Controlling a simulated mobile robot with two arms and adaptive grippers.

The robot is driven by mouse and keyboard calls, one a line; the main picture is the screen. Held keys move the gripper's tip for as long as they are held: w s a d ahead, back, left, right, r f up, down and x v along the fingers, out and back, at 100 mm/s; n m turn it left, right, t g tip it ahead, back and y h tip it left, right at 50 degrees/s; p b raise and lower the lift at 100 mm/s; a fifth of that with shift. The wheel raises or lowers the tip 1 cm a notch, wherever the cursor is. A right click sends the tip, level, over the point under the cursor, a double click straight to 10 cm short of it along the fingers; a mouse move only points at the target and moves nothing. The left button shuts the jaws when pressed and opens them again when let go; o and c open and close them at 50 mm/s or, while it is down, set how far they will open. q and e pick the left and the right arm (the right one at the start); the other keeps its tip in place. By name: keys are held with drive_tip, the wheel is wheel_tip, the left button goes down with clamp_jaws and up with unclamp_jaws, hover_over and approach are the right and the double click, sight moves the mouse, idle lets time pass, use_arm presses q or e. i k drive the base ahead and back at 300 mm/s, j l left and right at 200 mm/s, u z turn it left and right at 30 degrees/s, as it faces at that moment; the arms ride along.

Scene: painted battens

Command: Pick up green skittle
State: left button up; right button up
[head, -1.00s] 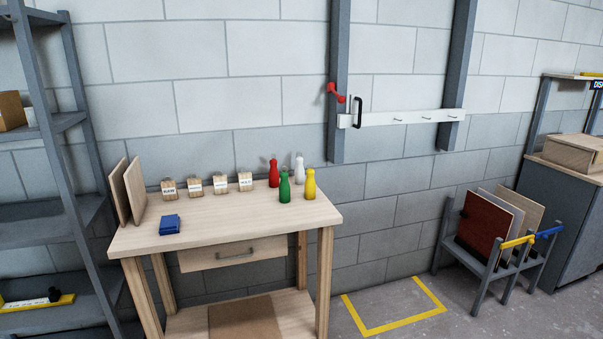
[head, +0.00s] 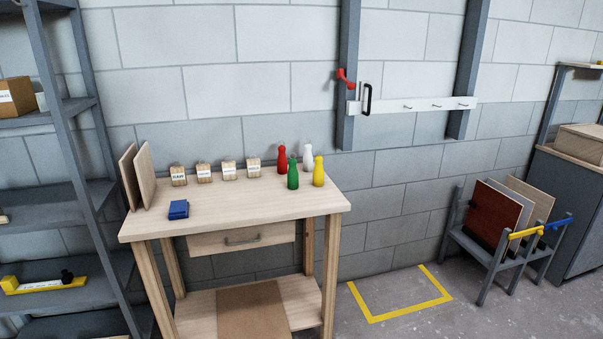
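The green skittle (head: 293,175) stands upright on the right part of the wooden workbench top (head: 240,207). A red skittle (head: 282,158) stands behind it to the left, a white skittle (head: 307,158) behind it to the right, and a yellow skittle (head: 318,172) beside it on the right. Neither of my grippers is in the head view.
Several small labelled wooden blocks (head: 204,173) stand in a row at the back of the bench. A blue object (head: 178,210) and two upright boards (head: 134,178) are at its left. Grey shelving (head: 62,205) stands left; a board rack (head: 487,262) stands right.

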sight(293, 175)
drive_tip(key=i+j+z, duration=0.2)
drive_tip(key=i, duration=0.2)
drive_tip(key=i+j+z, duration=0.15)
drive_tip(key=i, duration=0.3)
